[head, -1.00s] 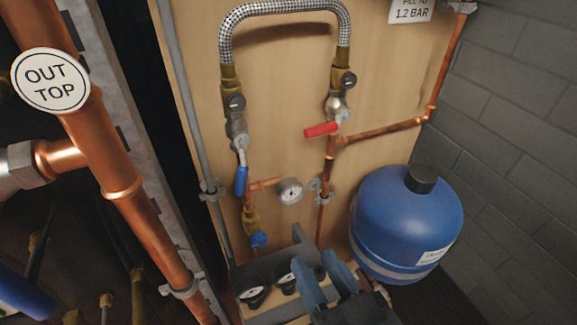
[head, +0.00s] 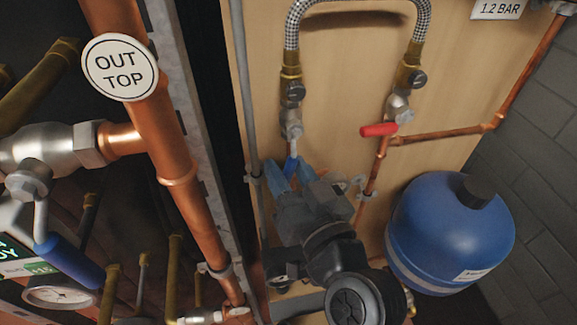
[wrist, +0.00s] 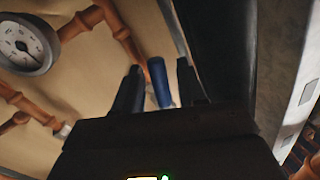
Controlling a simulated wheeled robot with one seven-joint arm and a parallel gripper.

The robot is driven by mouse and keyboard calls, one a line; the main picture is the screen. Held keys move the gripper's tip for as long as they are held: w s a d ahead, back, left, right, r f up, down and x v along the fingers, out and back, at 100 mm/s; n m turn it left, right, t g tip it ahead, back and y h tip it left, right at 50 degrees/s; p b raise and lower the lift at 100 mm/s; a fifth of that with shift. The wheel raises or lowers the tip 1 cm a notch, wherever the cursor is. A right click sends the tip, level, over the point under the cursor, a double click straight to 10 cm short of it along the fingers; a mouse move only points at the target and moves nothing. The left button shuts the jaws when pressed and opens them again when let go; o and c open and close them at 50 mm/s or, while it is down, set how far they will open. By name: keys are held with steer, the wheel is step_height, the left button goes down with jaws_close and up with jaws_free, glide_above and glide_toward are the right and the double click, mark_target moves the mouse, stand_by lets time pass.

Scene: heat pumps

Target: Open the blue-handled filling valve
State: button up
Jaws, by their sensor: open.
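The filling valve (head: 292,122) sits below the left end of the braided hose. Its blue handle (head: 290,165) hangs down along the pipe, with its lower part hidden by my gripper (head: 291,174). My gripper is open with one finger on each side of the handle. In the wrist view the blue handle (wrist: 160,84) stands between the two dark fingers (wrist: 157,88), with a visible gap to each. I cannot tell whether either finger touches it.
A red-handled valve (head: 379,130) is to the right under the braided hose (head: 355,8). A blue tank (head: 450,232) stands at the lower right. A copper pipe with a label (head: 120,67) runs down on the left. A round gauge (wrist: 27,44) shows in the wrist view.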

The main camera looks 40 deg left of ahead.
steer(key=shift+a, duration=0.1)
steer(key=shift+c, duration=0.4)
jaws_close()
